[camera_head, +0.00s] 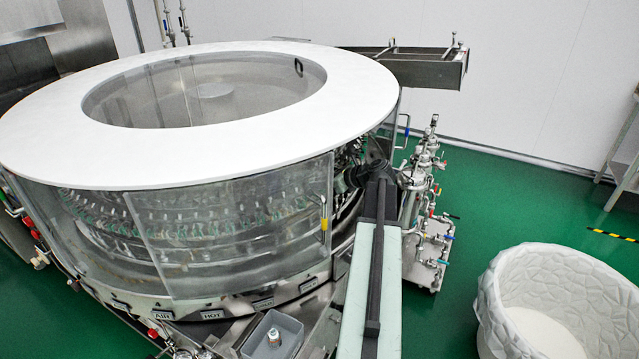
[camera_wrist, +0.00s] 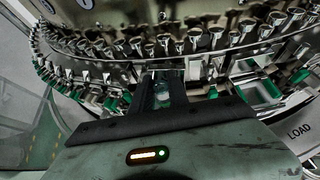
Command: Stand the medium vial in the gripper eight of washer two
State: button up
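My gripper (camera_wrist: 162,92) reaches into the open side of the rotary washer (camera_head: 190,135). Its two dark fingers are close together around a small clear glass vial (camera_wrist: 162,88), seen from behind; its size is hard to judge. The vial is just in front of the washer's ring of metal grippers and nozzles (camera_wrist: 205,42). I cannot tell whether it touches any of them. No number for gripper eight is readable. In the head view, my arm hides the gripper tips and vial.
A grey bin (camera_head: 288,325) with a small vial (camera_head: 273,337) stands at the washer's front. Clear panels (camera_head: 235,240) enclose the washer left of my arm. A pipe stand (camera_head: 428,225) is to the right, then a white tub (camera_head: 560,290). A LOAD label (camera_wrist: 299,131) marks the rim.

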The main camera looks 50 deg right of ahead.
jog(key=shift+r, duration=0.1)
jog(key=p+v, duration=0.6)
jog(key=v, duration=0.6)
jog(key=shift+r+p, duration=0.35)
jog(key=shift+w, duration=0.1)
dwell(0.3)
